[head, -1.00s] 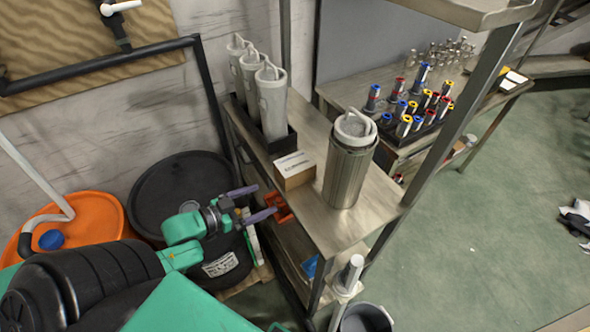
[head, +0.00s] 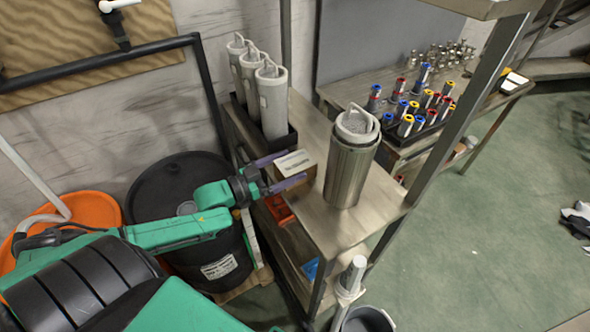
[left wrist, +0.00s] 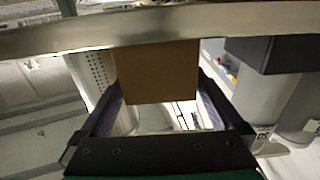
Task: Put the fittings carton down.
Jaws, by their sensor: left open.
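The fittings carton (head: 293,162), a small brown box with a white label on top, sits on the metal shelf (head: 325,225), between the grey canisters and the steel cylinder. My left gripper (head: 290,168) is open, with one purple finger on each side of the carton. The left wrist view shows the brown carton (left wrist: 155,72) between the finger ends of the same gripper (left wrist: 160,88). Whether the fingers touch it I cannot tell. My right gripper is not in view.
A steel cylinder (head: 350,170) with a grey handled top stands close right of the carton. Several grey canisters (head: 270,100) stand in a black tray behind it. A shelf post (head: 445,125) rises at right. A black drum (head: 175,185) stands left of the shelf.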

